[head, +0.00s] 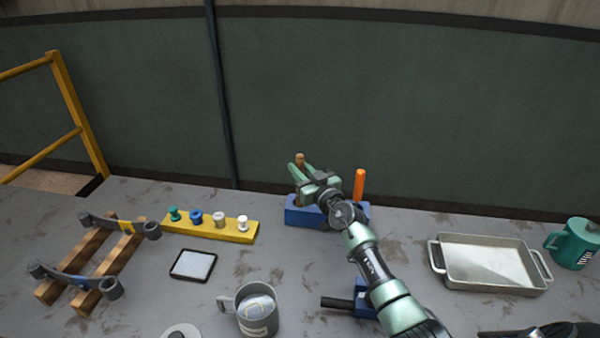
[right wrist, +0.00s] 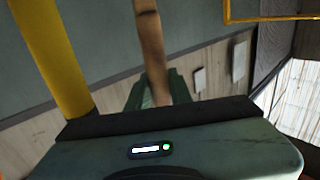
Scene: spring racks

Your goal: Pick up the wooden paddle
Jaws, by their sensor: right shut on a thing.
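The wooden paddle (head: 300,159) shows as an upright brown wooden handle above the blue holder (head: 296,217) at the back of the table. Its lower part is mostly hidden by my gripper and the holder. My right gripper (head: 299,173) is shut on the handle. In the right wrist view the paddle's handle (right wrist: 149,45) runs up from between the green fingers (right wrist: 153,92). I cannot tell whether the paddle's lower end is still inside the holder. My left gripper is not in view.
An orange handle (head: 359,184) stands close right of the gripper. A yellow peg rack (head: 235,232), a tablet (head: 193,264), a grey mug (head: 257,312) and a wooden rack (head: 94,268) are left. A metal tray (head: 490,264) and green mug (head: 574,243) are right.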

